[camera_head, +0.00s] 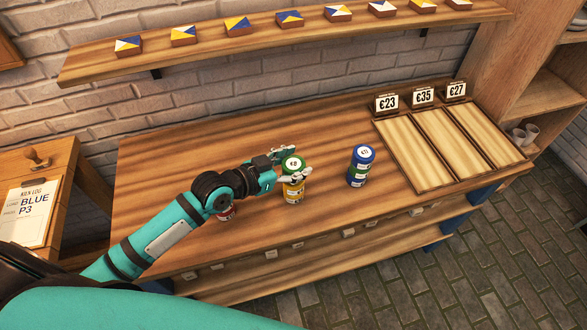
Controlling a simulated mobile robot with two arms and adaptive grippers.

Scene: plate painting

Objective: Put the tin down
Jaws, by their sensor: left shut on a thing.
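My left gripper (296,163) is shut on a green tin (292,165) with a round white label on its lid. The green tin is upright, directly over a yellow tin (294,194) on the workbench; I cannot tell whether the two touch. A red tin (227,214) is mostly hidden behind my left forearm. My right gripper is not in view.
Three shallow wooden trays (407,156) lie at the bench's right, with price cards (423,96) behind them. A shelf (210,56) with painted tiles runs along the wall. A clipboard (33,213) and a stamp (36,157) are at the left. The bench's (160,160) back left is clear.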

